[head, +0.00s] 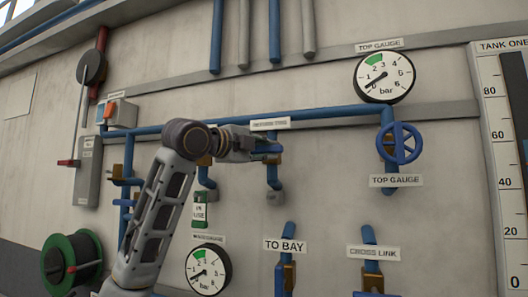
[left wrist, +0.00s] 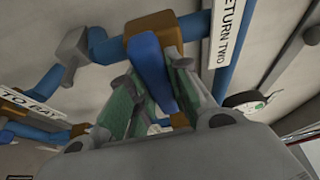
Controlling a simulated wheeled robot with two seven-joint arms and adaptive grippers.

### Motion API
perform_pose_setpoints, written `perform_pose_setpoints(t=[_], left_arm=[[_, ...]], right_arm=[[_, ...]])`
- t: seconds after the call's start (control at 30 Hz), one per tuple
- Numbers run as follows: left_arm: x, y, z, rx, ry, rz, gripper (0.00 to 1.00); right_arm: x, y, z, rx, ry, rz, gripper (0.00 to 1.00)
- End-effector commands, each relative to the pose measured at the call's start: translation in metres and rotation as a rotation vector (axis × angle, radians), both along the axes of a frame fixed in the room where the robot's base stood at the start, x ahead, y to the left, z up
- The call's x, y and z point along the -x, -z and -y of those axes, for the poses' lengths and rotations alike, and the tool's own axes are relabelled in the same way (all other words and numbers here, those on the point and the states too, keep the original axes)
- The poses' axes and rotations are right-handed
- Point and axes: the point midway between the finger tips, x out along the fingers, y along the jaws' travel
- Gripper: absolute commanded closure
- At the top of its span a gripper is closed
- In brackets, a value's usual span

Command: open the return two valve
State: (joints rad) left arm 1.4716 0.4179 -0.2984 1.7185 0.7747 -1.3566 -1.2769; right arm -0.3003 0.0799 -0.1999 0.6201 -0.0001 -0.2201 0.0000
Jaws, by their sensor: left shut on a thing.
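The return two valve has a brass body (left wrist: 153,24) on a blue pipe and a blue lever (left wrist: 148,62). Its "RETURN TWO" label (left wrist: 226,30) is beside it in the left wrist view. In the head view the label (head: 270,124) is above the valve, on a short upright blue pipe (head: 272,177). My left gripper (head: 262,148) reaches the valve from the left and covers part of it. In the left wrist view its green-padded fingers (left wrist: 152,100) are shut on the blue lever, which appears to lie across the pipe. My right gripper is not in view.
A blue handwheel (head: 399,143) and the top gauge (head: 384,75) are at the right. Below are the "TO BAY" valve (head: 286,275), the "CROSS LINK" valve (head: 372,278) and a lower gauge (head: 208,270). A green hose reel (head: 72,263) is at the left.

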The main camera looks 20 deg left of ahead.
Motion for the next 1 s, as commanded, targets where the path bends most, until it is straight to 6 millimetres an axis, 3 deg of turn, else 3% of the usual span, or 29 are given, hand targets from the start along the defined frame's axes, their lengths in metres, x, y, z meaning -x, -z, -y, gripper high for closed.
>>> perform_pose_setpoints(t=[0.37, 1.0], left_arm=[[0.000, 0.003, 0.001, 0.152, 0.001, -0.006, 1.00], [0.000, 0.004, 0.002, 0.623, 0.003, -0.024, 1.00]], right_arm=[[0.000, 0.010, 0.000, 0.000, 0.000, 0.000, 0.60], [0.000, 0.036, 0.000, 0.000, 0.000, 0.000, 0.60]])
